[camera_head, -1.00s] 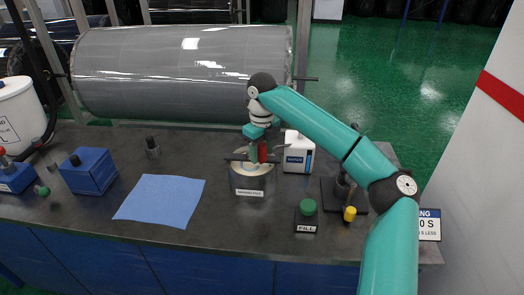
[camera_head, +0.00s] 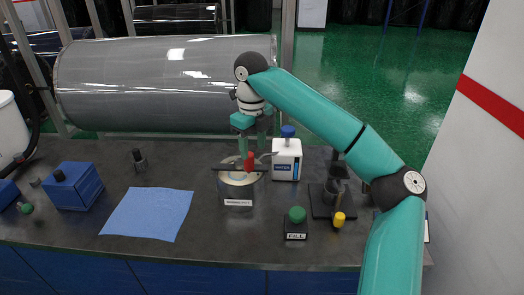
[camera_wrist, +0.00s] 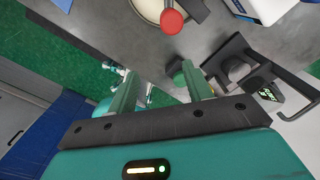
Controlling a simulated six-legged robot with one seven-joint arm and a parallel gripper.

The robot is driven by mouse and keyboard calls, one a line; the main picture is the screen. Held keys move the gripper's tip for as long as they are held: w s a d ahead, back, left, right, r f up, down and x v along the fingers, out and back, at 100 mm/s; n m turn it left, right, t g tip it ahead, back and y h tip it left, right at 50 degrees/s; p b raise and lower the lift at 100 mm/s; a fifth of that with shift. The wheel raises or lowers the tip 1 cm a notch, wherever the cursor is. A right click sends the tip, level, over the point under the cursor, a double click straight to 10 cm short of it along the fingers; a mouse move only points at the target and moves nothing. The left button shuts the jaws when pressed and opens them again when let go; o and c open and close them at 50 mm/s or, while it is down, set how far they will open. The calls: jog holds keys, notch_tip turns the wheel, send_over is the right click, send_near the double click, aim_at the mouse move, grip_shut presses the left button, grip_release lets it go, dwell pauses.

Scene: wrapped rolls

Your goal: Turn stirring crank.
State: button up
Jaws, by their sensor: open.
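The stirring crank is a dark bar across the top of a round pot (camera_head: 237,190), with an upright red knob (camera_head: 249,160) on it. The pot has a pale rim and a label on its front. In the wrist view the red knob (camera_wrist: 172,20) is near the top edge, and the pot (camera_wrist: 147,8) is cut off there. My gripper (camera_head: 254,147) is open, above and just behind the knob in the head view. In the wrist view, the knob is not between the fingers (camera_wrist: 160,82).
A white box with a blue cap (camera_head: 287,158) stands right of the pot. A green FILL button (camera_head: 296,215), a yellow knob (camera_head: 339,219) and a dark stand are farther right. A blue cloth (camera_head: 147,214) and blue box (camera_head: 73,187) lie left. A large wrapped roll (camera_head: 165,85) is behind.

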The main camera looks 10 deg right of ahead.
jog(key=s+r, duration=0.4)
jog(key=s, duration=0.5)
jog(key=shift+d, duration=0.2)
